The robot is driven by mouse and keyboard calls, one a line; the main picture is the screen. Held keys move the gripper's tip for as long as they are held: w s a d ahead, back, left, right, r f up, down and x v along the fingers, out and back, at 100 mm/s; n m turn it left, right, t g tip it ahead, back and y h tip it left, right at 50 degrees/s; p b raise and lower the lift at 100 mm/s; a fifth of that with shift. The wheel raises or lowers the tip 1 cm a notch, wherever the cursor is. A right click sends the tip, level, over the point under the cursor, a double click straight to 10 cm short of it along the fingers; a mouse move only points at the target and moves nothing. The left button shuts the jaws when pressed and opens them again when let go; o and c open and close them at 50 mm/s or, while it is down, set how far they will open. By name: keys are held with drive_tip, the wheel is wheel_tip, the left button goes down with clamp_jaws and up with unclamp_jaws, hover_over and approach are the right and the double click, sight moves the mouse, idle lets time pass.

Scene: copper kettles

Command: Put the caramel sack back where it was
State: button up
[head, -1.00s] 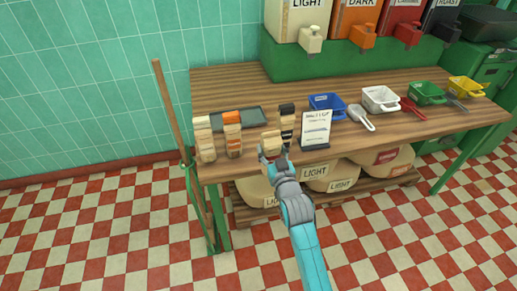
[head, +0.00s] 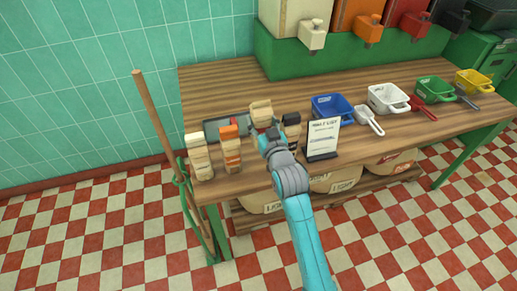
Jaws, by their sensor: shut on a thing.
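My gripper (head: 264,133) is shut on a pale tan block (head: 261,110) and holds it above the near part of the table, just left of the black-topped stack. The gripper hides part of the block's lower side. Several tan sacks lie on the shelf under the table. The right one (head: 392,163) has a red label that is too small to read and is partly hidden by the tabletop. Two sacks labelled LIGHT (head: 337,180) (head: 255,202) lie to its left, partly hidden by the table and my arm.
A cream-topped stack (head: 199,157), an orange-topped stack (head: 230,150) and a black-topped stack (head: 291,130) stand near the table's front edge. A grey tray (head: 211,130) lies behind. A sign (head: 323,139) and a blue scoop bin (head: 332,107) are right. A broom handle (head: 160,125) leans left.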

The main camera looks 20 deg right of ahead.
wheel_tip(320, 180, down, 9)
drive_tip(key=shift+r, duration=0.1)
idle(0.4)
drive_tip(key=shift+f, duration=0.2)
drive_tip(key=o, duration=1.4)
drive_tip(key=shift+r, duration=0.15)
drive_tip(key=s, duration=1.2)
